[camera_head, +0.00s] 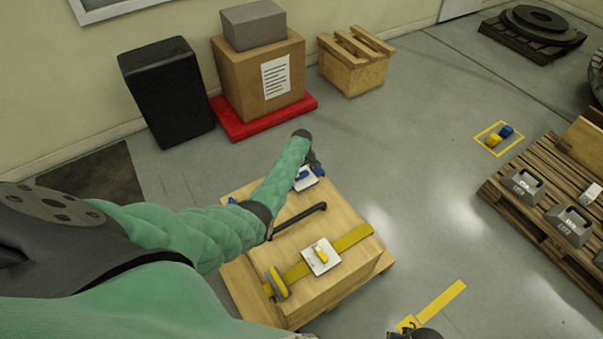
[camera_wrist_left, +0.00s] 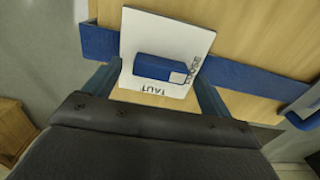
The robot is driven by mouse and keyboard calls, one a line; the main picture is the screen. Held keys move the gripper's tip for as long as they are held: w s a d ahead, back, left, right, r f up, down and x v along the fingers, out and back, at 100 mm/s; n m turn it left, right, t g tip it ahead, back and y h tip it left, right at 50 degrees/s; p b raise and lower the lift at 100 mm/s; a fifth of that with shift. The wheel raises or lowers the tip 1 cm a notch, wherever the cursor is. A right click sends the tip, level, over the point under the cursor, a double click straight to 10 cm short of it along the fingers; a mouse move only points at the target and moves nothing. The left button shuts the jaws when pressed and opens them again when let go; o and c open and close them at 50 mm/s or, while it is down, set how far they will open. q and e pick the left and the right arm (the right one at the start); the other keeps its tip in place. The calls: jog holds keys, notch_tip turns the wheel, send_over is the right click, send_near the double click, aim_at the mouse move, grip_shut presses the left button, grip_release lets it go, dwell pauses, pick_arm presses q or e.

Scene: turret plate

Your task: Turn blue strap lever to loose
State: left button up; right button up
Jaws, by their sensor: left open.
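The blue strap lever (camera_wrist_left: 160,68) is a blue block with a white patch at its right end. It sits on a square white plate (camera_wrist_left: 150,28) printed LOOSE along the right and TAUT at the bottom. The lever lies nearly crosswise in the left wrist view, its white end near the lower end of LOOSE. The blue strap (camera_wrist_left: 240,76) runs beneath the plate. My left gripper (camera_wrist_left: 156,74) is open, with one finger on each side of the lever, apart from it. In the head view my left gripper (camera_head: 313,166) partly covers the lever (camera_head: 301,175).
The wooden crate (camera_head: 315,290) also bears a yellow strap (camera_head: 352,237), a plate with a yellow lever (camera_head: 321,256) and a black handle (camera_head: 300,219). A pallet with weights (camera_head: 566,225) stands at right. Boxes on a red base (camera_head: 235,125) stand behind.

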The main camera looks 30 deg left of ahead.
aim_at(302, 173)
pick_arm(q)
jog(key=shift+r, duration=3.2)
